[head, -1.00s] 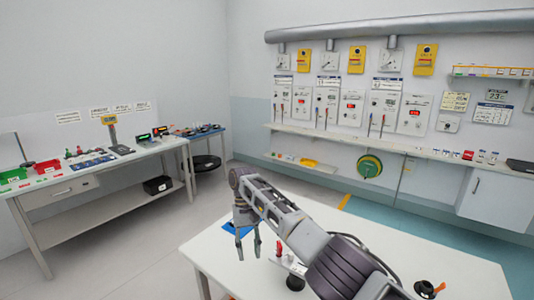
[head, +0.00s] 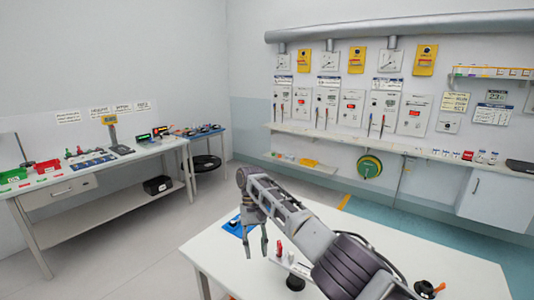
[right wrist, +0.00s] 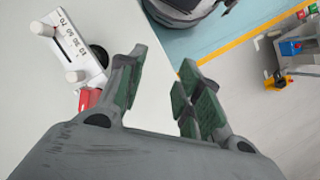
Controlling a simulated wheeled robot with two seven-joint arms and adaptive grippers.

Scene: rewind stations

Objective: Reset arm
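My right gripper (head: 256,252) hangs fingers-down above the white table (head: 340,228) in the head view. In the right wrist view its two fingers with green pads (right wrist: 160,68) stand apart with nothing between them. A white block with numbers and knobs (right wrist: 75,50) lies on the table to the left of the fingers in that view. A red-handled piece (right wrist: 89,100) is beside it, partly hidden by a finger. In the head view the red piece (head: 279,247) is just right of the gripper. My left gripper is in neither view.
A blue mat (head: 232,229) lies at the table's left edge behind my gripper. A black and orange item (head: 426,288) is at the table's right front. A side bench (head: 75,173) stands at left, and a wall shelf with gauges (head: 330,137) at the back.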

